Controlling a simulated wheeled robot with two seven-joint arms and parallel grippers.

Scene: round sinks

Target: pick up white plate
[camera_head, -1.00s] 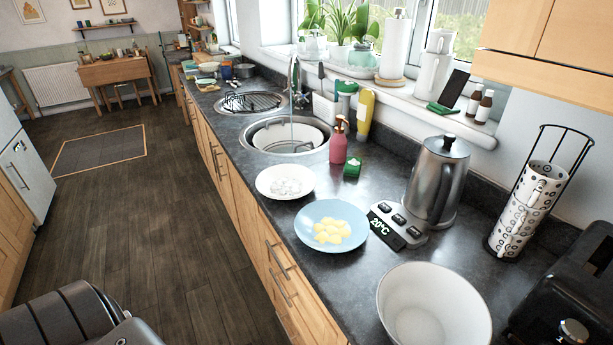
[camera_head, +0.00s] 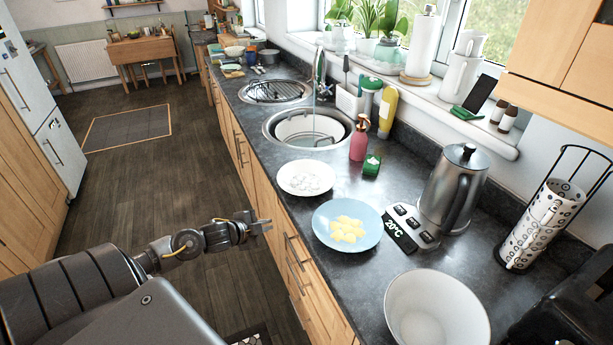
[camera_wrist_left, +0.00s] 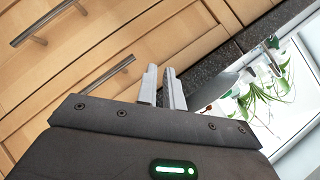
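The white plate (camera_head: 306,190) lies flat on the dark counter near its front edge, between the sink and a light blue plate. It holds small whitish pieces that I cannot make out. My left gripper (camera_head: 267,226) is over the floor side, in front of the cabinets, to the left of and nearer than the white plate, and apart from it. In the left wrist view the fingers (camera_wrist_left: 161,88) stand a little apart with nothing between them. A grey curved shape beyond them may be a plate; I cannot tell which. My right gripper is not in view.
The light blue plate (camera_head: 372,237) with yellow pieces is just nearer. A white bowl (camera_head: 400,310), kettle (camera_head: 452,185) and scale (camera_head: 424,237) stand further along. Wooden drawers (camera_head: 268,213) with handles front the counter.

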